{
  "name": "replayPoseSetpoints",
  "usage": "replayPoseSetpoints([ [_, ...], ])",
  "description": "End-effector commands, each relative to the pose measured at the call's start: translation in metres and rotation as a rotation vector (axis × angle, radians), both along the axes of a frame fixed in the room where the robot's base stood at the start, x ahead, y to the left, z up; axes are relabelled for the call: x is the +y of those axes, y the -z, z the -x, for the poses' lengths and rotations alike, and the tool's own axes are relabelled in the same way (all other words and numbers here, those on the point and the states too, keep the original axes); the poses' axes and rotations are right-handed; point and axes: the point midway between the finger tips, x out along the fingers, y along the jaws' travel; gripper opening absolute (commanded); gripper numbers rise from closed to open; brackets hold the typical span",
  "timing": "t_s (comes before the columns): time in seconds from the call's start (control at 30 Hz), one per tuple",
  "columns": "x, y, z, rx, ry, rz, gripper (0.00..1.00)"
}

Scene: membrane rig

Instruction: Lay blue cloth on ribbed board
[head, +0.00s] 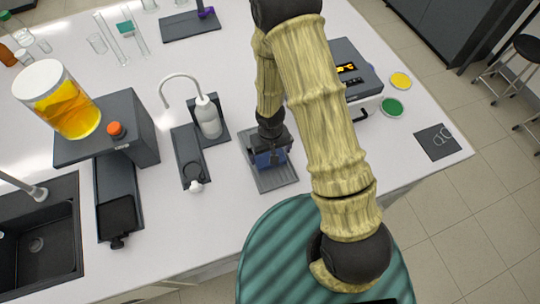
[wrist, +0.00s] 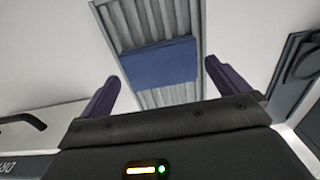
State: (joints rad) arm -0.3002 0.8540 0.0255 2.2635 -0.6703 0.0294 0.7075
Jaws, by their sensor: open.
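The blue cloth (wrist: 160,63) lies across the middle of the grey ribbed board (wrist: 130,22) in the wrist view, spanning most of its width. Ribs show bare above and below it. In the head view the cloth (head: 275,157) shows only in part under my gripper, on the ribbed board (head: 275,182). My gripper (wrist: 165,88) is open, with its two dark fingers apart on either side of the board in the wrist view. In the head view my gripper (head: 267,145) is over the far part of the board and hides some of the cloth.
A wash bottle (head: 208,117) and a dark stand (head: 187,158) are left of the board. A box-shaped device (head: 355,75) with a lit display is behind my arm to the right. A block with an orange knob (head: 115,129) stands farther left. The bench is clear in front.

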Motion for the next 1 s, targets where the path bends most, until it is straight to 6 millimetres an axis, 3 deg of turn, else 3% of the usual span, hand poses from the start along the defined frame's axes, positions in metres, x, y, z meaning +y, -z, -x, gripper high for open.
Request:
replayPoseSetpoints([
  [0.5,0.0,-0.081,-0.001,-0.003,0.001,-0.001,1.0],
  [1.0,0.0,-0.089,0.0,0.001,0.0,0.0,1.0],
])
